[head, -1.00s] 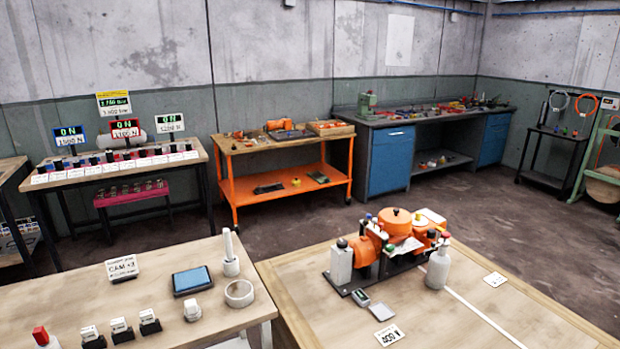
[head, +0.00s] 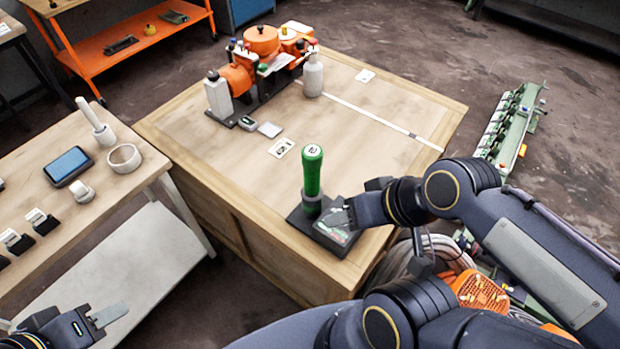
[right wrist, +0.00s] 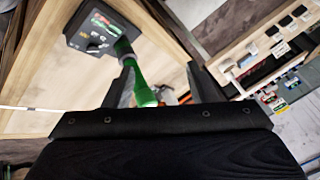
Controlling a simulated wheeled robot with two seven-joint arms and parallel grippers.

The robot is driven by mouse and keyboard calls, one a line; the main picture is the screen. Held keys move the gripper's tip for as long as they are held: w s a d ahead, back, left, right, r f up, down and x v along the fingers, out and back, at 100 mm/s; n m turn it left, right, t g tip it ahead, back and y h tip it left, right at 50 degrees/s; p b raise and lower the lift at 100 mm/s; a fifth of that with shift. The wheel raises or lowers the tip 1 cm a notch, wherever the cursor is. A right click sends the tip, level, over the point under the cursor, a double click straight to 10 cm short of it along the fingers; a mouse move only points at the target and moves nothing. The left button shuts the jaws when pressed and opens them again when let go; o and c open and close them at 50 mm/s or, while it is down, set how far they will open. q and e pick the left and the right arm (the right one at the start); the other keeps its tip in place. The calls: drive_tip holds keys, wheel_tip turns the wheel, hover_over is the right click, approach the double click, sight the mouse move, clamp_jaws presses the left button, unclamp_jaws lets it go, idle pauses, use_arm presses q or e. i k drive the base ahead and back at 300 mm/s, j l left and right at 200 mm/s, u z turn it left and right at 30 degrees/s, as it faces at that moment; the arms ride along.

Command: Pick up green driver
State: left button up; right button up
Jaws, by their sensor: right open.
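The green driver (head: 312,172) stands upright in a dark base (head: 303,222) at the near corner of the wooden table, its round cap marked on top. My right gripper (head: 352,208) is just right of the driver's lower part in the head view. In the right wrist view the two fingers (right wrist: 163,85) are spread wide, and the green handle (right wrist: 137,75) shows between them, nearer the left finger; I see no grip on it. My left gripper (head: 98,322) is low at the bottom left, away from the driver; its jaw opening is unclear.
The wooden table (head: 215,130) carries an orange machine (head: 262,42) and a white bottle (head: 313,75) at its far side. A side bench (head: 120,190) with a white ring (head: 124,158) stands left. The middle of the wooden table is mostly clear.

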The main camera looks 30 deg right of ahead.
sight(312, 155)
drive_tip(key=z, duration=2.85)
drive_tip(key=k+j+u, duration=0.1)
drive_tip(key=u, duration=1.65)
drive_tip(key=j+u, duration=0.15)
drive_tip(key=j, duration=0.45)
